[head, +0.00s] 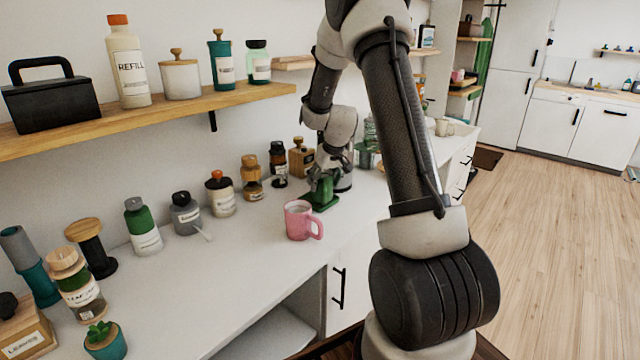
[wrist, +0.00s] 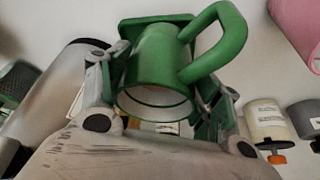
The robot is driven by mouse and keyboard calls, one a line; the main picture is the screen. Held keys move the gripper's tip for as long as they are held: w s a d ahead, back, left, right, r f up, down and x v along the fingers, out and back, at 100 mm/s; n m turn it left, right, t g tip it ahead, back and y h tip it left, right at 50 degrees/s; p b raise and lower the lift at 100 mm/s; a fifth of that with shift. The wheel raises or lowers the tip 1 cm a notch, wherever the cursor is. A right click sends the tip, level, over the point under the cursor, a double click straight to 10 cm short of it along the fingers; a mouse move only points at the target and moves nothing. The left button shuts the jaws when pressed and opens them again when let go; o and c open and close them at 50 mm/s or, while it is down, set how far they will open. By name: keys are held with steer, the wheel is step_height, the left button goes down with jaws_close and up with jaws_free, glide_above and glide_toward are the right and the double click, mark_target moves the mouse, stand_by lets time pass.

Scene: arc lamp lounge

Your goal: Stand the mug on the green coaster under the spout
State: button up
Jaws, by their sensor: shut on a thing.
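A green mug (wrist: 160,65) is between the fingers of my gripper (wrist: 165,115), which is shut on it. In the wrist view its mouth faces the camera and its handle points to the upper right. In the head view the mug (head: 325,186) is upright, partly hidden by my gripper (head: 328,172). The green coaster (head: 322,206) shows under the mug; it also shows behind the mug's base in the wrist view (wrist: 128,27). I cannot tell whether they touch. A grey metal cylinder (head: 345,182) stands just behind; its spout is not clearly visible.
A pink mug (head: 298,220) stands close in front of the coaster. Several jars and bottles (head: 221,194) line the wall, and a shelf (head: 180,108) runs above them.

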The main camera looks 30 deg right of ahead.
mark_target(320, 182)
steer(key=w+f, duration=0.2)
steer(key=shift+w+f, duration=0.1)
steer(key=shift+w, duration=0.25)
steer(key=shift+f, duration=0.1)
steer(key=o, duration=1.4)
steer(key=shift+s, duration=0.1)
